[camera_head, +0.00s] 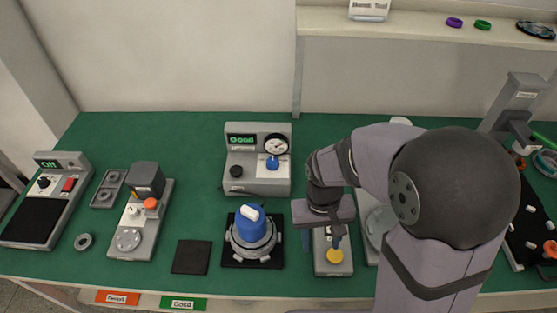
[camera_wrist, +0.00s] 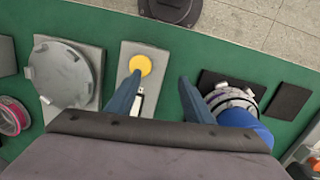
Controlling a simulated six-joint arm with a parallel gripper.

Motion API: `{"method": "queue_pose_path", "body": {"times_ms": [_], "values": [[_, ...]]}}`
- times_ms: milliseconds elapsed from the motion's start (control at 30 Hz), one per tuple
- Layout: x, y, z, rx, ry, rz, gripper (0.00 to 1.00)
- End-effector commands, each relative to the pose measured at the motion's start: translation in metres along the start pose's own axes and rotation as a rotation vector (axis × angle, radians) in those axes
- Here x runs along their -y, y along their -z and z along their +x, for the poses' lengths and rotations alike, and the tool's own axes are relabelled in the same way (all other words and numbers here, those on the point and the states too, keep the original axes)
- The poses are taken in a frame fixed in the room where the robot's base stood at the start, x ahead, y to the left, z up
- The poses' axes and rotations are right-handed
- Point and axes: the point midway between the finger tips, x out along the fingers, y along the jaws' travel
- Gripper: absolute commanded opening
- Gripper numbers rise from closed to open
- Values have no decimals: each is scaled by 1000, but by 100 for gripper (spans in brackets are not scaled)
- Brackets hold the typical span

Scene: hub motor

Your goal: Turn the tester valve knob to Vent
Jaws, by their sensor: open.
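The tester (camera_head: 257,184) is a grey box at the back middle of the green table. Its display (camera_head: 241,140) reads "Good", and a round dial gauge (camera_head: 276,145) sits at its upper right. A blue knob (camera_head: 272,163) is on a white plate below the gauge. A black knob (camera_head: 236,171) is at the lower left of the face. The plate's lettering is too small to read. My gripper (camera_head: 337,243) is to the right and front of the tester, above a grey unit with a yellow button (camera_head: 335,256). In the wrist view my gripper (camera_wrist: 160,98) is open and empty.
A hub motor (camera_head: 251,246) with a blue cap (camera_head: 250,219) stands on a black base in front of the tester. A dark pad (camera_head: 191,257) lies to its left. A press-like unit (camera_head: 141,219) stands further left.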

Motion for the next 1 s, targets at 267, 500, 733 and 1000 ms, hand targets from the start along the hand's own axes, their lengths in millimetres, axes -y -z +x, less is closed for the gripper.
{"method": "queue_pose_path", "body": {"times_ms": [267, 500, 733, 1000], "values": [[70, 104, -1, -90, -54, -195, 47], [98, 221, -57, -367, -30, -64, 47], [102, 252, -86, -476, 22, 130, 47], [102, 253, -86, -477, 41, 201, 47]]}}
